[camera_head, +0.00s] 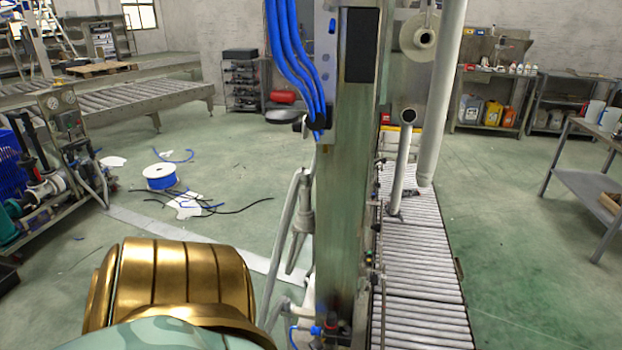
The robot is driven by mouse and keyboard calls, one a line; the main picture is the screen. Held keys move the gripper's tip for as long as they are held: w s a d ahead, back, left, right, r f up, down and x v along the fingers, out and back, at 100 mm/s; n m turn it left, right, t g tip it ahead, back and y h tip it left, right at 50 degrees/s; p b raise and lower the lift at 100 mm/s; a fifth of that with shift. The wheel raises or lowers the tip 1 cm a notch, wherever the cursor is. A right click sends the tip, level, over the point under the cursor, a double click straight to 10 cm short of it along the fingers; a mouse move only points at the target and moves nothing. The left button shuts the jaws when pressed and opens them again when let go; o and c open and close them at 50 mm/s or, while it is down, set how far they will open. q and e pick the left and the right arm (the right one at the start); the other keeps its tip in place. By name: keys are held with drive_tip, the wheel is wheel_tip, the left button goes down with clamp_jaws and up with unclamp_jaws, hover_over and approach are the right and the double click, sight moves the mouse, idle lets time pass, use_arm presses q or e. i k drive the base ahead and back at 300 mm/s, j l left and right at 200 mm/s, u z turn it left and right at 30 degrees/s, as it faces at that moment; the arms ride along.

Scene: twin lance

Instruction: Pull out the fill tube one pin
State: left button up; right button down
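Two grey tubes stand right of the green machine column (343,180). The longer tube (443,95) runs from the top edge down to the roller conveyor. The shorter tube (402,165) has an open round upper end and reaches down to the rollers. I cannot tell which is fill tube one. No pin can be made out on either. Neither of my grippers is in view; a gold ribbed part with a pale green part at the lower left looks like my own arm, and it shows no fingers.
The roller conveyor (425,265) runs along the column's right side. Blue hoses (292,50) hang on its left. A blue cable spool (160,177) and loose cables lie on the floor. A metal table (590,170) stands at the right.

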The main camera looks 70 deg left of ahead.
sight(377, 227)
drive_tip(key=i+l+u, duration=0.1)
drive_tip(key=u, duration=0.35)
drive_tip(key=i+l+u, duration=0.2)
drive_tip(key=u, duration=0.25)
drive_tip(key=i+l+u, duration=0.25)
drive_tip(key=u, duration=0.2)
drive_tip(key=i+l+u, duration=0.1)
drive_tip(key=l+u, duration=0.15)
drive_tip(key=u, duration=0.2)
drive_tip(key=l+u, duration=0.45)
drive_tip(key=l+z, duration=0.3)
drive_tip(key=z, duration=0.15)
drive_tip(key=l+z, duration=0.25)
drive_tip(key=z, duration=0.2)
